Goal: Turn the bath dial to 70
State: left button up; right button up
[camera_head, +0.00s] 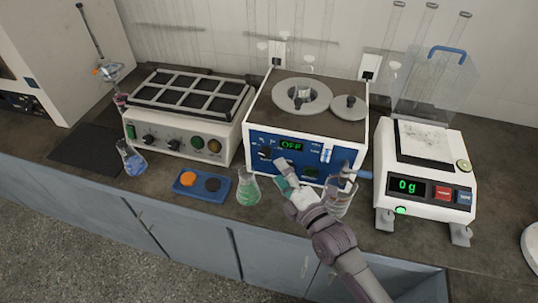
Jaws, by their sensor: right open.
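The water bath (307,115) is a white box with a blue front panel and round lids on top. Its green display (291,145) reads OFF. A small dark dial (265,152) sits on the panel left of and below the display; its setting is too small to read. My right gripper (284,175) reaches in from the lower right and is open in front of the lower panel, below the display and to the right of the dial. It covers part of the panel's lower edge. I cannot tell whether it touches the panel. My left gripper is not in view.
A beaker (340,197) is right of my gripper.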

aim_at(267, 157)
jog(key=x, duration=0.6)
jog(key=shift+w+a, duration=0.15)
jog(key=shift+w, duration=0.1)
jog(key=c, duration=1.1)
jog(key=shift+f+b, duration=0.25)
jog(key=shift+b, duration=0.15)
jog(key=shift+c, duration=0.2)
jog(key=shift+a+f+m+t+b, duration=0.1)
jog(key=shift+m+t+b, duration=1.35)
jog(key=shift+b, duration=1)
jog(key=shift+f+m+t+b, duration=0.15)
jog(key=shift+m+t+b, duration=1)
jog(key=shift+m+b, duration=0.95)
jog(key=shift+n+b, duration=0.25)
jog(key=shift+b, duration=0.05)
